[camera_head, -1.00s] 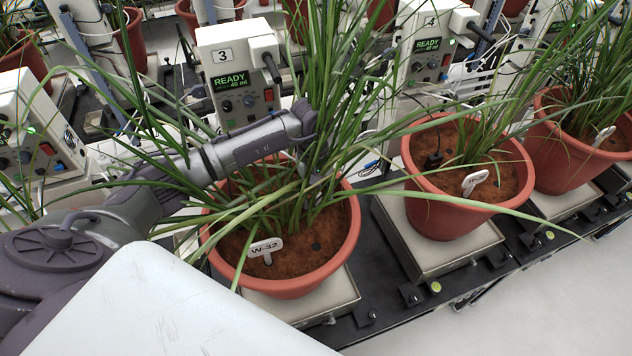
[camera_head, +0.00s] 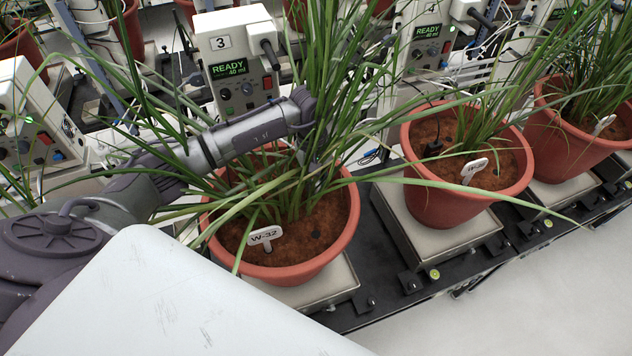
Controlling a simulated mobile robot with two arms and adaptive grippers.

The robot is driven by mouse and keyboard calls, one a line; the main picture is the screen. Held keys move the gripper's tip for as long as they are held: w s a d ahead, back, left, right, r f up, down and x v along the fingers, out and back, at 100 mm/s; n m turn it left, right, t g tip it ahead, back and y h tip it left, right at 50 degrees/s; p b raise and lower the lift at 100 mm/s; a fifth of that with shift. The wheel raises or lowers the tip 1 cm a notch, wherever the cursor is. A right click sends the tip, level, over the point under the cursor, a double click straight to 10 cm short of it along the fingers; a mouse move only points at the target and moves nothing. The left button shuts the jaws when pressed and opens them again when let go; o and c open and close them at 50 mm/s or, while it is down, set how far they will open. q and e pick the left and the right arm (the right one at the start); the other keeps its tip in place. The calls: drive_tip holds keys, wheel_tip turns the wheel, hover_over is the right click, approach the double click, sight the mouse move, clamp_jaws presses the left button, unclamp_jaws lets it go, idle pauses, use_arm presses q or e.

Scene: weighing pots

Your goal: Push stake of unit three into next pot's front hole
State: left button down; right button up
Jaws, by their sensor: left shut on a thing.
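Unit three (camera_head: 237,66) is a white box marked 3, its green display reading READY 40 ml. In front of it stands a terracotta pot (camera_head: 290,274) with long grassy leaves and a white tag (camera_head: 264,236) reading W-32. A small dark front hole (camera_head: 315,234) shows in the soil right of the tag. My left gripper (camera_head: 309,160) points down among the leaves above this pot, behind the stems. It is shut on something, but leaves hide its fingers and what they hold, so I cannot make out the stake. My right gripper is not in view.
Unit four (camera_head: 427,45) stands to the right. Its pot (camera_head: 445,208) has a dark stake (camera_head: 433,147) with a cable in the soil. Another planted pot (camera_head: 572,157) is at the far right. Pots stand on pale scales (camera_head: 455,238); leaves crowd my arm. The floor at lower right is clear.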

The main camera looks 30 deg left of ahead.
use_arm(q)
drive_tip(key=shift+r, duration=0.8)
drive_tip(key=shift+r+p, duration=0.95)
drive_tip(key=shift+r, duration=0.9)
drive_tip(key=shift+r, duration=0.5)
wheel_tip(320, 180, up, 7)
drive_tip(key=p, duration=0.2)
drive_tip(key=shift+p, duration=0.4)
drive_tip(key=shift+f, duration=0.15)
